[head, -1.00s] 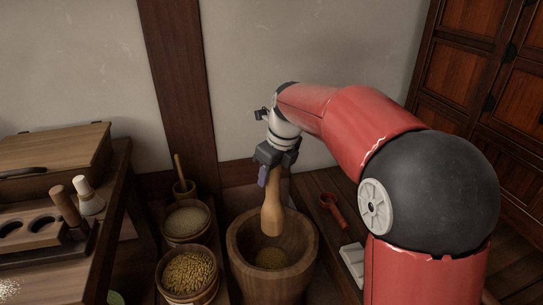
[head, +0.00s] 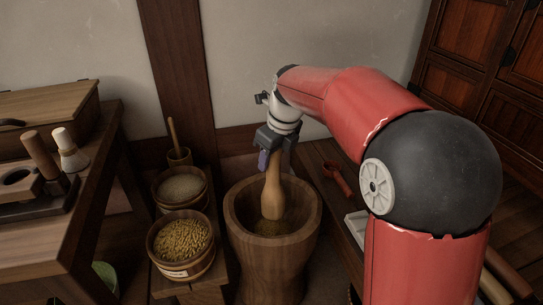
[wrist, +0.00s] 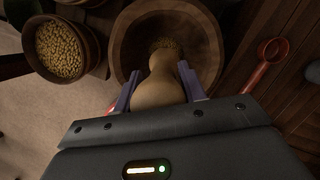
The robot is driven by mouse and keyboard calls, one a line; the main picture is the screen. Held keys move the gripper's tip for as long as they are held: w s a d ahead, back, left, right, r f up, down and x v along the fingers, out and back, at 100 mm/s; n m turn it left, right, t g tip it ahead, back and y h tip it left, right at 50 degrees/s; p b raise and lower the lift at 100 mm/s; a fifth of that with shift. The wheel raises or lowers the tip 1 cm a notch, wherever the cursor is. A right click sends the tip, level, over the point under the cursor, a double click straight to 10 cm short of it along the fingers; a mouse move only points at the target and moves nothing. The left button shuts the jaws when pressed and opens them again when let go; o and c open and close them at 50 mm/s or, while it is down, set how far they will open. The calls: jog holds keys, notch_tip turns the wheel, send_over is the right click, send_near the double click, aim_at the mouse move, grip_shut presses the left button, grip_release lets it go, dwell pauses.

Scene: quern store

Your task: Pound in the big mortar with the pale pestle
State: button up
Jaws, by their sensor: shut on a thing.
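The big wooden mortar (head: 245,236) stands on the floor in the middle of the head view, with some grain (head: 268,228) in its bottom. My gripper (head: 272,158) is above the mortar and shut on the pale pestle (head: 273,192). The pestle hangs nearly upright, with its thick lower end inside the mortar, at or close to the grain. In the wrist view the pestle (wrist: 158,90) sits between the two purple fingers and points into the mortar (wrist: 128,45). Its very tip is hard to make out against the grain.
A bucket of yellow grain (head: 181,240) and a tub of pale grain (head: 180,188) stand left of the mortar. A small mortar (head: 180,157) is behind them. A bench (head: 62,240) with pestles is far left. A red scoop (head: 338,178) lies to the right.

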aim_at(272, 182)
jog(key=shift+f, duration=0.45)
notch_tip(272, 182, down, 7)
jog(key=b, duration=0.3)
jog(key=shift+r+b, duration=0.15)
jog(key=shift+b, duration=0.15)
jog(key=shift+f, duration=0.45)
jog(key=shift+r, duration=0.1)
notch_tip(272, 182, up, 8)
jog(key=p, duration=0.8)
jog(key=shift+r, duration=0.1)
